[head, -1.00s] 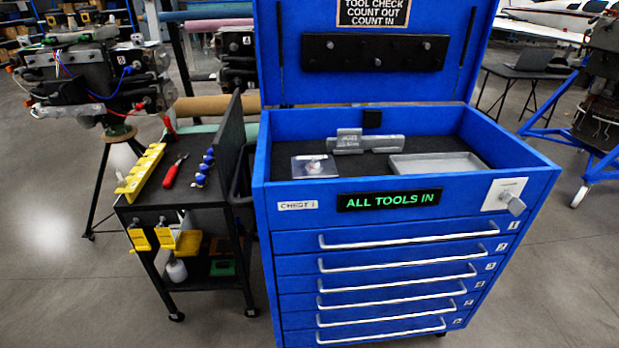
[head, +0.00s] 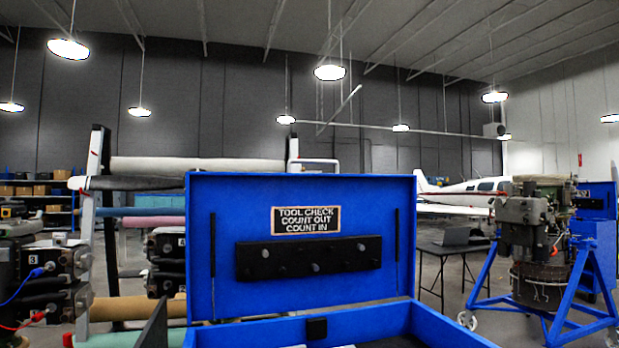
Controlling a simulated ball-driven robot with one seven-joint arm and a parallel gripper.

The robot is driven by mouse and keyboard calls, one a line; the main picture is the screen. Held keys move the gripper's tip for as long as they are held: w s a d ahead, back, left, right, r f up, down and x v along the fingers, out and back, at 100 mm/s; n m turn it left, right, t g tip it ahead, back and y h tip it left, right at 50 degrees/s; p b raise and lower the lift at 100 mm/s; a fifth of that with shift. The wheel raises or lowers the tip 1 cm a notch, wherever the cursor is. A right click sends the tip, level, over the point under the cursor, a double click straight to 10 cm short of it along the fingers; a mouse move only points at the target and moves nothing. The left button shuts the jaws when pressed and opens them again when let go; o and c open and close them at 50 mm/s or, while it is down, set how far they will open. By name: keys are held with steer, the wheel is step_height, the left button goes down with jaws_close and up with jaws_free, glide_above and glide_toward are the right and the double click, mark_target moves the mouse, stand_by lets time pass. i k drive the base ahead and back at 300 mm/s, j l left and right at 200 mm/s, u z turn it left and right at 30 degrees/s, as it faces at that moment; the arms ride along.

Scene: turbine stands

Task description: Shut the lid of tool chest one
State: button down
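The raised blue lid (head: 240,225) of the tool chest stands open and upright in the middle of the head view. A black plate on its inside reads "TOOL CHECK COUNT OUT COUNT IN" (head: 306,220), above a black strip with pegs (head: 308,258). Two dark struts run down its sides, and a white handle (head: 314,162) shows at its top edge. The rim of the blue chest body (head: 440,325) shows at the bottom. Its drawers, label and most of its top tray are below the picture. My gripper is not in view.
A turbine on a blue wheeled stand (head: 537,250) is at the right. A black table with a laptop (head: 455,243) is behind. A rack of rolls (head: 190,165) and dark numbered units (head: 60,265) stand at the left. Grey floor shows between table and stand.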

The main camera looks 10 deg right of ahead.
mark_target(257, 244)
steer(key=i+l+z, duration=0.1)
steer(key=i+z, duration=0.75)
steer(key=i+j+z, duration=0.25)
steer(key=i+z, duration=0.15)
steer(key=i+l+z, duration=0.15)
steer(key=i+z, duration=1.05)
steer(key=i+u, duration=0.2)
steer(key=i, duration=0.2)
steer(key=i+l+u, duration=0.25)
steer(key=i+u, duration=0.25)
steer(key=u, duration=0.2)
steer(key=i+l+u, duration=0.15)
steer(key=u, duration=0.3)
steer(key=i+l+u, duration=0.25)
steer(key=u, duration=0.2)
steer(key=i+l+u, duration=0.2)
steer(key=u, duration=0.25)
steer(key=l, duration=0.05)
